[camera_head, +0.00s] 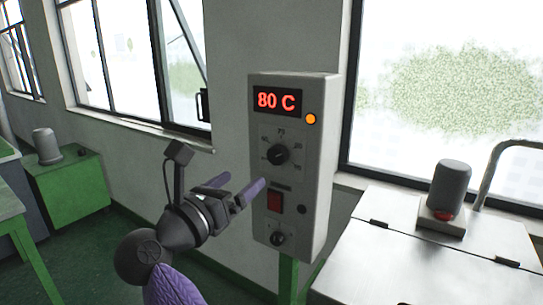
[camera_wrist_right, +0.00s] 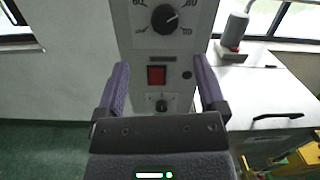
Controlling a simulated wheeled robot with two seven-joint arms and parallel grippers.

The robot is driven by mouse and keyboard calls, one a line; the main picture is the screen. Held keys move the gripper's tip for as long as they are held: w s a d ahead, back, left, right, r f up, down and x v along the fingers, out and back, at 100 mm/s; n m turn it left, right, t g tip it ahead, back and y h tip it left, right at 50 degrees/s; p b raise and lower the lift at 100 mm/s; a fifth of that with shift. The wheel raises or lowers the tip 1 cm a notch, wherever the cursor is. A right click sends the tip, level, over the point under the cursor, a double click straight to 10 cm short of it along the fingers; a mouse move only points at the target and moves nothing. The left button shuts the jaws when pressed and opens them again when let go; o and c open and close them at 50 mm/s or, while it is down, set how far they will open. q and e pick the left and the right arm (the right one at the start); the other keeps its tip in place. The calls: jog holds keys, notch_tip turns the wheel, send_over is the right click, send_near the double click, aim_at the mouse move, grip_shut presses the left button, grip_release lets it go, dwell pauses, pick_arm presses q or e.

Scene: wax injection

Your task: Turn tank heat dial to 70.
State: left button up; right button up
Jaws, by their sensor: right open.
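My right gripper (camera_head: 243,187) is open and empty, in front of the box, left of and lower than the dial. In the right wrist view its fingers stand apart, with the red switch between them and the dial above. My left gripper is not seen.
A red switch (camera_head: 274,201) and a smaller lower knob (camera_head: 277,238) are on the same panel. A metal-topped tank (camera_head: 390,255) with a grey motor (camera_head: 451,185) stands to the right. A green cabinet (camera_head: 75,190) is at the left. Windows line the wall.

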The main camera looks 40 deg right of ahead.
aim_at(275, 159)
jog(key=shift+m+y, duration=0.6)
jog(key=shift+m, duration=0.2)
jog(key=x, duration=0.3)
jog(key=p+x, duration=0.1)
jog(key=x, duration=0.2)
jog(key=s+x, duration=0.1)
jog(key=x, duration=0.2)
jog(key=shift+d+r, duration=0.1)
jog(key=shift+r, duration=0.25)
jog(key=shift+w+d, duration=0.15)
jog(key=shift+d, duration=0.25)
jog(key=shift+p, duration=0.35)
grip_shut()
